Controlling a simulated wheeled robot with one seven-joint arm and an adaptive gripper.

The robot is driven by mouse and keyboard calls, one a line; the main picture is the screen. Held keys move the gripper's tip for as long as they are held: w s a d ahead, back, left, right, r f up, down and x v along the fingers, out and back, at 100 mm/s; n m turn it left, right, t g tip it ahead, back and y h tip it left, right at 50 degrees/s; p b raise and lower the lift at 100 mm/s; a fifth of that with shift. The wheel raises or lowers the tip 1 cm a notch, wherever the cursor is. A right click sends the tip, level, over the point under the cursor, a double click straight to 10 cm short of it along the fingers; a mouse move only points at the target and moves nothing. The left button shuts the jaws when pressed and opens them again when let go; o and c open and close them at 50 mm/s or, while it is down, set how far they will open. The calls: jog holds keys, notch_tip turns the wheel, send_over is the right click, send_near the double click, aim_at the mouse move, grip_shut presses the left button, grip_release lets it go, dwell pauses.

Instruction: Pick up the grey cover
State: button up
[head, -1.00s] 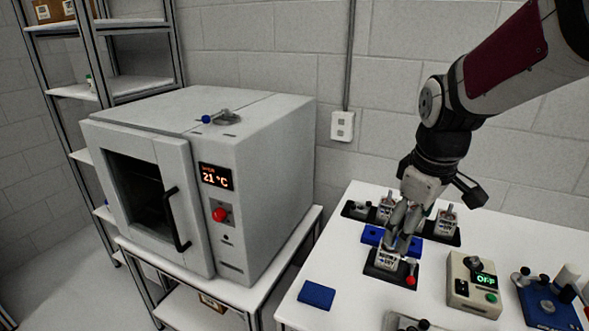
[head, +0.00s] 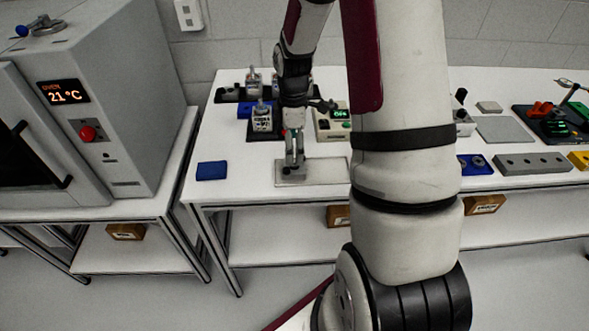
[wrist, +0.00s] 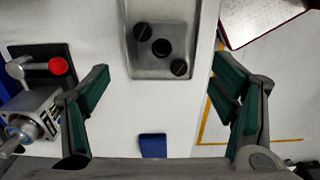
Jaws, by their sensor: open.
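My gripper (head: 293,168) points down over the left part of a shallow metal tray (head: 328,173) near the table's front edge. In the wrist view the fingers of my gripper (wrist: 160,78) are open and empty, spread to either side of the tray (wrist: 133,62). Nothing is between the fingertips. In the head view the gripper partly hides these pieces.
A fixture with a red knob (wrist: 57,66) stands close to the left finger. A blue pad (head: 212,170) lies left of the tray. A control box (head: 330,122) stands behind it. An oven (head: 125,110) is at left. White table between pad and tray is clear.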

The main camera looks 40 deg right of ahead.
notch_tip(320, 180, down, 2)
jog(key=shift+f, duration=0.2)
jog(key=f, duration=0.2)
jog(key=f+p, duration=0.1)
jog(key=f, duration=0.1)
jog(key=shift+s, duration=0.25)
jog(key=shift+f, duration=0.6)
jog(key=shift+w, duration=0.1)
jog(key=shift+c, duration=0.3)
jog(key=c, duration=1.4)
